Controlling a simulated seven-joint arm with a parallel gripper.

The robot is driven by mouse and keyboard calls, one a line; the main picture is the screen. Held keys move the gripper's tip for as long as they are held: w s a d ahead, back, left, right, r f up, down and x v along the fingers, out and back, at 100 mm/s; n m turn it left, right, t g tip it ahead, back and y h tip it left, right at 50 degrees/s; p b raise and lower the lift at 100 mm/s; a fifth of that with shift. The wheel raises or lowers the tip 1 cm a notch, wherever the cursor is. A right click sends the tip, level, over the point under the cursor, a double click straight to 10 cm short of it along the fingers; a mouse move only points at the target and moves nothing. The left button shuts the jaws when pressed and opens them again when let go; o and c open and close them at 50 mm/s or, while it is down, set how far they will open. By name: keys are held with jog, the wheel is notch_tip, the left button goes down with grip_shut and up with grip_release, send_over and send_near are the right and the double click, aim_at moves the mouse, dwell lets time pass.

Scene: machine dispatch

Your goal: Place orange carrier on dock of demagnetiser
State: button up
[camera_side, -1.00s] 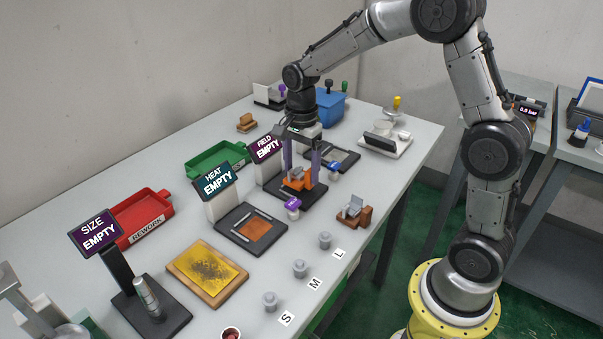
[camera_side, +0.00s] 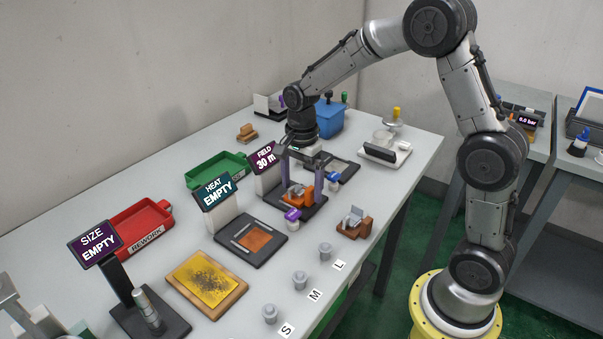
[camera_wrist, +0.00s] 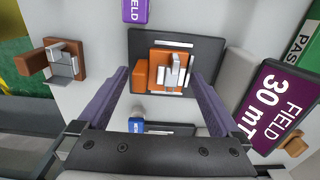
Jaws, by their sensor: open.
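The orange carrier (camera_side: 305,200) sits on the dark dock (camera_side: 282,207) in front of the FIELD display (camera_side: 265,158), which reads 30 m in the side view and 30 mT in the wrist view (camera_wrist: 277,103). A grey metal part rests in the carrier. In the wrist view the gripper (camera_wrist: 160,73) shows gaps beside the carrier.
A purple-capped item (camera_side: 292,215) and a blue one (camera_side: 333,180) flank the dock. A brown carrier (camera_side: 354,225) with a metal part stands near the table's front edge. The HEAT dock (camera_side: 272,225) lies to the left; green (camera_side: 205,178) and red (camera_side: 125,235) trays are behind.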

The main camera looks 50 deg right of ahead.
aim_at(301, 193)
notch_tip(301, 193, up, 12)
jog(key=s+a+r+n+t, duration=0.1)
jog(key=s+r+n, duration=0.1)
jog(key=s+n, duration=0.3)
jog(key=s+a+r+n+t, duration=0.2)
jog(key=s+n, duration=0.1)
jog(key=s, duration=0.4)
jog(key=s+a+f+n+t, duration=0.1)
jog(key=s+f+n+t, duration=0.1)
jog(key=s+n, duration=0.8)
jog(key=shift+s+a+f+t, duration=0.2)
jog(key=shift+s+f+t, duration=0.1)
jog(key=shift+s+f, duration=0.25)
